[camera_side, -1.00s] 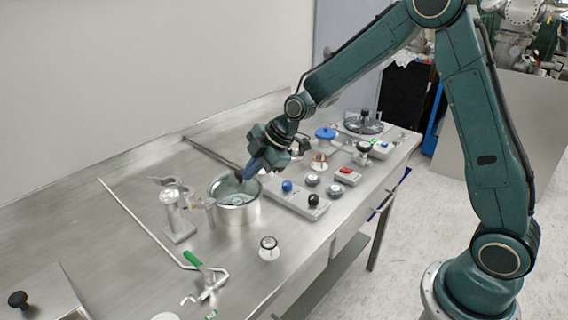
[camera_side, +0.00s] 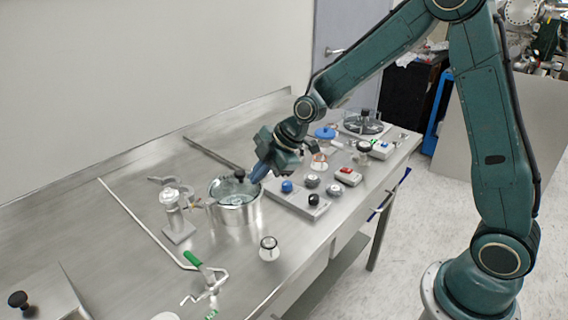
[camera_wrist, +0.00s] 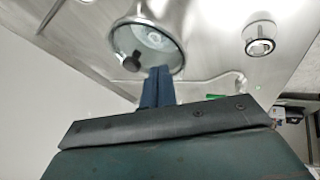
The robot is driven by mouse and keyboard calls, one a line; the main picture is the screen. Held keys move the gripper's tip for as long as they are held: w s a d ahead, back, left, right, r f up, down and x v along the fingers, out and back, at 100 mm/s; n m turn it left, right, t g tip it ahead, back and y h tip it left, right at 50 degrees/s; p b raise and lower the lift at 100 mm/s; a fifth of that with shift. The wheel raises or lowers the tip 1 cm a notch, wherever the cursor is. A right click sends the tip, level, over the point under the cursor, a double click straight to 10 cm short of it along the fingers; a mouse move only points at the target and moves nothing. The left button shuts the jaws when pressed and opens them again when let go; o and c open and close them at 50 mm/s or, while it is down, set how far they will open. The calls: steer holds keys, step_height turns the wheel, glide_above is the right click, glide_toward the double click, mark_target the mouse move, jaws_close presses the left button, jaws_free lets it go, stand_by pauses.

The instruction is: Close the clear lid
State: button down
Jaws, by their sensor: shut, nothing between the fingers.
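A round steel chamber (camera_side: 238,217) stands on the bench, and its rim also shows in the wrist view (camera_wrist: 118,27). The clear lid (camera_side: 228,191) appears to lie across the chamber's mouth; I cannot tell whether it sits fully flush. In the wrist view the lid (camera_wrist: 150,38) looks like a glassy disc inside the rim. Its black knob (camera_side: 240,174) is at the back edge, and it shows in the wrist view (camera_wrist: 131,63). My gripper (camera_side: 258,176) is shut and empty, just right of the knob and apart from it; its blue fingers show in the wrist view (camera_wrist: 158,70).
A control panel with blue and black knobs (camera_side: 287,186) is right of the chamber. A valve post (camera_side: 172,205) stands close on its left. A small capped jar (camera_side: 268,248) is in front. A green-handled rod (camera_side: 192,258) lies front left. The bench behind the chamber is mostly clear.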

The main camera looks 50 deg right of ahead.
steer(key=v, duration=1)
steer(key=shift+s, duration=0.55)
steer(key=shift+a+r, duration=0.15)
steer(key=shift+r, duration=0.05)
steer(key=s+d+r+m+h, duration=0.1)
steer(key=s+r+m, duration=0.2)
steer(key=s+m, duration=0.4)
steer(key=s+d+r+m+h, duration=0.1)
steer(key=s+m, duration=0.7)
steer(key=s, duration=0.9)
steer(key=shift+s+d+r+h, duration=0.2)
steer(key=shift+d+r+h, duration=0.15)
steer(key=shift+r+h, duration=0.55)
